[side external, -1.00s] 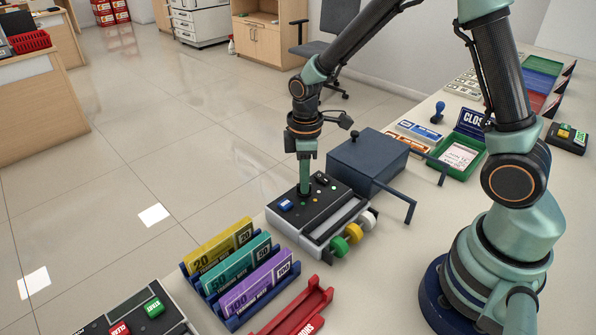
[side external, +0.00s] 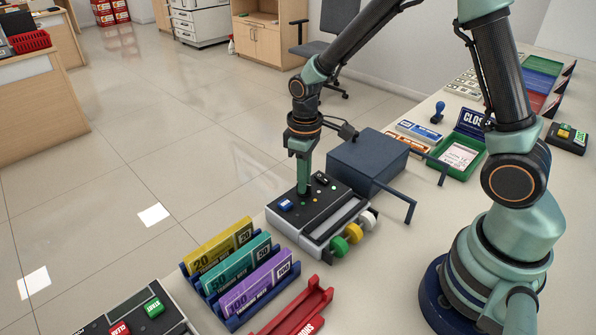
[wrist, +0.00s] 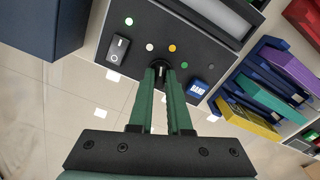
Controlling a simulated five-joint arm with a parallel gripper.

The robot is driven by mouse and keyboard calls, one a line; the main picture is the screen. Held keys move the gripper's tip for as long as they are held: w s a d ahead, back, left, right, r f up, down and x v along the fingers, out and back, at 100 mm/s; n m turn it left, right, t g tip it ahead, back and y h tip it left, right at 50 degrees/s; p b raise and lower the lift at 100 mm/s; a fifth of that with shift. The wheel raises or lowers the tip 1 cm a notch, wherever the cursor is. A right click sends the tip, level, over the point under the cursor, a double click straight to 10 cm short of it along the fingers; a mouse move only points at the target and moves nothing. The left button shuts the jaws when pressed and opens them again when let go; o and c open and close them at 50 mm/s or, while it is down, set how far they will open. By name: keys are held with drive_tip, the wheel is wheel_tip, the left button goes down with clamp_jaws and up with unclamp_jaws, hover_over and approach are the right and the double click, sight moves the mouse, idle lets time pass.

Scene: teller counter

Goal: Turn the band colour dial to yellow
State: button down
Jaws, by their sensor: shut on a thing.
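The banding machine (side external: 318,215) stands on the counter with a dark top panel. It has a blue BAND button (wrist: 197,90), a black rocker switch (wrist: 118,49) and small coloured dots, including a yellow dot (wrist: 172,48) and a white dot (wrist: 150,47). My gripper (wrist: 164,68) points down at the panel and is shut on the black dial (wrist: 161,72), which sits between the fingertips. The fingers hide much of the dial, and I cannot tell surely which dot its pale mark faces. In the side view my gripper (side external: 304,194) covers the dial.
Green, yellow and white rolls (side external: 354,232) sit at the machine's front. A dark blue box (side external: 368,162) with a handle stands close behind my gripper. A blue rack of trainer note bundles (side external: 240,270) and a red tray (side external: 300,308) are nearer the camera.

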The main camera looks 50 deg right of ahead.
drive_tip(key=shift+r+m, duration=0.1)
drive_tip(key=shift+m, duration=2)
drive_tip(key=c, duration=0.9)
unclamp_jaws()
drive_tip(key=shift+o, duration=0.2)
wheel_tip(320, 180, up, 12)
drive_tip(key=shift+r, duration=0.1)
